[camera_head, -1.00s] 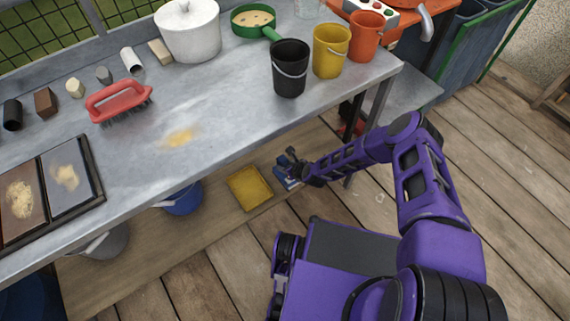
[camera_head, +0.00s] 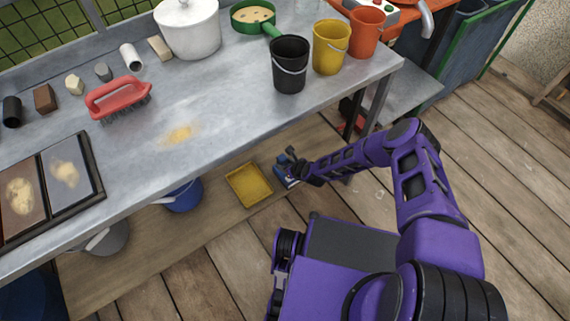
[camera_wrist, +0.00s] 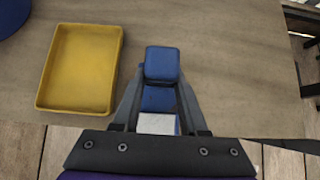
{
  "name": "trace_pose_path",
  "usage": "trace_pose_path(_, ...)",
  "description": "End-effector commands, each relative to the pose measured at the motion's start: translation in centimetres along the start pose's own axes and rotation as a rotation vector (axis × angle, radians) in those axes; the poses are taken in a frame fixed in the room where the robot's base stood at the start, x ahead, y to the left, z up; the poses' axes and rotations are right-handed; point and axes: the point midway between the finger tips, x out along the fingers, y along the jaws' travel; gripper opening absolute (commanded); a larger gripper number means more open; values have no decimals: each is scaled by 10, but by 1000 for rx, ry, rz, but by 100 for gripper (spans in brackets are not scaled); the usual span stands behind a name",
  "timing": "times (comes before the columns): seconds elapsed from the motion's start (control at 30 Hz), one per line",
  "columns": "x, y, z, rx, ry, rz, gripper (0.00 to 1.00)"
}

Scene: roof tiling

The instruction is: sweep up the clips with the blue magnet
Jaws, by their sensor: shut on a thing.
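The blue magnet (camera_wrist: 162,64) is a blue block held between the fingers of my gripper (camera_wrist: 162,108) in the wrist view. More blue and a pale grey part show below it between the fingers. In the head view my gripper (camera_head: 296,172) is low beside the table, over the wooden lower shelf, with the magnet (camera_head: 284,176) at its end. A shallow yellow tray (camera_wrist: 82,68) lies on the shelf just left of the magnet; it also shows in the head view (camera_head: 248,186) and looks empty. I cannot make out any clips.
A blue bucket (camera_head: 184,197) and a grey bucket (camera_head: 108,240) stand on the shelf (camera_wrist: 225,75) further left. The metal tabletop (camera_head: 215,110) overhangs the shelf. A table leg (camera_head: 377,102) stands behind my forearm. Shelf right of the magnet is clear.

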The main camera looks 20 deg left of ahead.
Motion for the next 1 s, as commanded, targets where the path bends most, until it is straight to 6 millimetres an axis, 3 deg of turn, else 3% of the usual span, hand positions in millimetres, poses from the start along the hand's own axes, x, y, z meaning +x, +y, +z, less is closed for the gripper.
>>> trace_pose_path(1.0, -25, 0, 26, 0, -2, -1, 0)
